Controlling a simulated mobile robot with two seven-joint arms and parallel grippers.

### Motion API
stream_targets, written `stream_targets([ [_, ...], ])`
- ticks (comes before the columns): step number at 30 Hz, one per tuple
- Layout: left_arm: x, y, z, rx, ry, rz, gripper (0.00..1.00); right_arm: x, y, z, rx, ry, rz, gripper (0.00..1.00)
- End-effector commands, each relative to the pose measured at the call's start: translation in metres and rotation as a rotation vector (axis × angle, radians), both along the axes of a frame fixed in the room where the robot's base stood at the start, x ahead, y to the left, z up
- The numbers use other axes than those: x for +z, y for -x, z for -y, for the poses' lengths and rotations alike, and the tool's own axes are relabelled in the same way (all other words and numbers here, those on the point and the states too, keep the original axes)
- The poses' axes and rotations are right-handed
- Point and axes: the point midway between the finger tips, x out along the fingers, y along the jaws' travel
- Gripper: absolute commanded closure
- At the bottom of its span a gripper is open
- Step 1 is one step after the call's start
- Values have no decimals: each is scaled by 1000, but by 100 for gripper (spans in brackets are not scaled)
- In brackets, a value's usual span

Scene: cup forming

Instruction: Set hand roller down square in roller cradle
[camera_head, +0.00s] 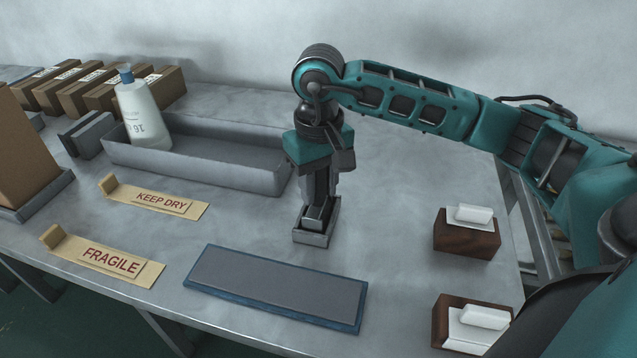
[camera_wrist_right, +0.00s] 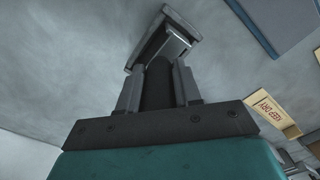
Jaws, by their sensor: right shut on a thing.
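The roller cradle (camera_head: 311,239) is a small grey metal tray on the table, in the middle of the head view. My right gripper (camera_head: 318,197) points down over it, shut on the hand roller (camera_head: 315,213). In the right wrist view the roller's dark handle (camera_wrist_right: 157,88) stands between the two fingers, and its grey lower part reaches into the cradle (camera_wrist_right: 185,20). The roller's lower end is inside or just over the cradle's walls; I cannot tell whether it touches the floor. My left gripper is not in view.
A blue-edged grey mat (camera_head: 275,285) lies in front of the cradle. A long grey tray (camera_head: 215,170) with a white bottle (camera_head: 140,112) stands behind left. Labelled cards (camera_head: 155,198) lie left. Two brown blocks with white pieces (camera_head: 466,238) stand right.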

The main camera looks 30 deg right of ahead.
Motion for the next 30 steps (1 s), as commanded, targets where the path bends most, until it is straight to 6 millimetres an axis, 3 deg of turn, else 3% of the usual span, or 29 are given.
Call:
stream_targets([
  [10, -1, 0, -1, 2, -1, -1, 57, 0, 0, 0, 0, 0, 1, 37],
  [20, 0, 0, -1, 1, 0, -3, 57, 1, 0, 0, 0, 0, 0, 37],
  [23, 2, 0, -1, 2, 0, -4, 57, 15, -1, 0, -1, 0, 4, 37],
  [30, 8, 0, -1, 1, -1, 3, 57, 69, -1, 0, 0, -1, 6, 37],
])
